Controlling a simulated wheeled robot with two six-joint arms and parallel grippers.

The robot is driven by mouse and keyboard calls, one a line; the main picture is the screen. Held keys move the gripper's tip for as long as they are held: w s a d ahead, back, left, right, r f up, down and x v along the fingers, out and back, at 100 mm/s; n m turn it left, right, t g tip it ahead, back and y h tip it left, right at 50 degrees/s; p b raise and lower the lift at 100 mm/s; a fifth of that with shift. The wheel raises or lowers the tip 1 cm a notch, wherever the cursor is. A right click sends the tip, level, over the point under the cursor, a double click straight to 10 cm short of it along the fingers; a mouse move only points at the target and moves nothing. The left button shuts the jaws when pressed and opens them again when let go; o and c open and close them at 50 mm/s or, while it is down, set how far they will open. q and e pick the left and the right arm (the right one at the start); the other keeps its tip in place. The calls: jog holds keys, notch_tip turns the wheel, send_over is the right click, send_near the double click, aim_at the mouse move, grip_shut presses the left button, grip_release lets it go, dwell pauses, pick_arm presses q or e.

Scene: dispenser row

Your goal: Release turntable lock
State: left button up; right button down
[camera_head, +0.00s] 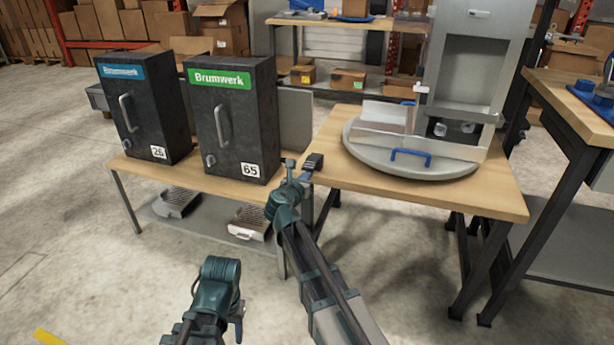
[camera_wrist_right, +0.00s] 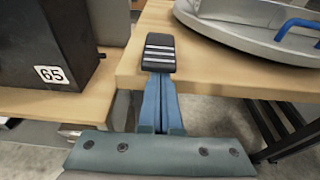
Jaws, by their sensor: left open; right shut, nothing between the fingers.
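The turntable (camera_head: 375,160) is a round grey disc on the wooden table, with a blue handle (camera_head: 410,155) at its front. Its rim (camera_wrist_right: 215,22) and the blue handle (camera_wrist_right: 303,25) also show in the right wrist view. I cannot tell which part is the lock. My right gripper (camera_head: 313,162) is shut and empty. Its black striped tips (camera_wrist_right: 159,52) appear over the table's left edge, apart from the turntable and left of it. My left gripper (camera_head: 238,322) is open, low in front of the tables and far from the turntable.
Two black dispensers, numbered 26 (camera_head: 142,110) and 65 (camera_head: 232,118), stand on the lower bench (camera_head: 200,183) at left. A grey upright machine (camera_head: 470,60) stands at the turntable's back. The wooden table's front right (camera_head: 475,200) is bare. Another table (camera_head: 570,100) stands at right.

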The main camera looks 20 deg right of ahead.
aim_at(310, 165)
notch_tip(310, 165, up, 5)
jog(key=g+y+p, duration=0.1)
jog(key=g+p, duration=0.1)
jog(key=p, duration=0.4)
jog(key=g+y+p, duration=0.1)
jog(key=g+p, duration=0.1)
jog(key=p, duration=0.5)
jog(key=shift+w+f+y, duration=0.1)
jog(key=shift+f+y, duration=0.05)
jog(key=shift+y, duration=0.25)
jog(key=shift+f+g, duration=0.15)
jog(key=shift+g, duration=0.15)
jog(key=shift+f, duration=0.2)
jog(key=shift+r, duration=0.15)
jog(key=shift+r+p, duration=0.55)
jog(key=shift+p, duration=0.05)
jog(key=shift+r, duration=0.1)
